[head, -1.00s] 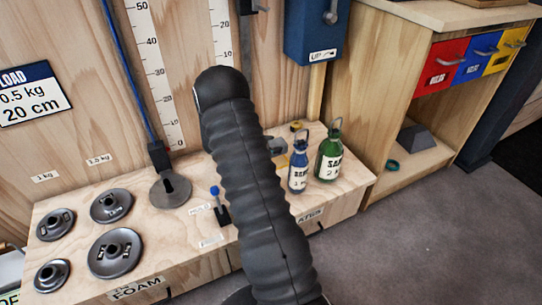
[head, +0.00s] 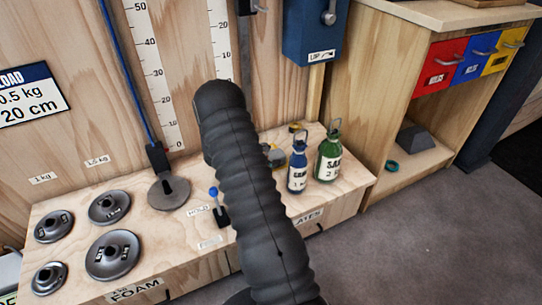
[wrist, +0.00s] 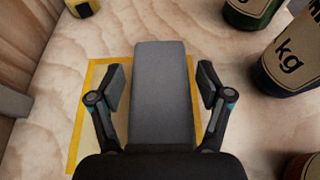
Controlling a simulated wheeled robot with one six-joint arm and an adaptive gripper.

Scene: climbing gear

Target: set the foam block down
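The grey foam block (wrist: 160,95) is in the middle of the wrist view, over a yellow-outlined square (wrist: 93,82) on the pale wooden bench. The block's edges seem roughly lined up with the outline. My gripper (wrist: 162,86) has one finger on each side of the block, with a narrow gap showing on both sides. The fingers look open and not touching it. The block's underside is hidden, so exact contact with the wood cannot be seen. In the head view my arm covers most of this spot.
A blue bottle (head: 297,168) and a green bottle (head: 328,156) stand close on the right. A small yellow item (wrist: 84,8) lies beyond the block. Several metal discs (head: 113,254) sit on the left of the bench. A blue-knobbed peg (head: 217,205) stands left of my arm.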

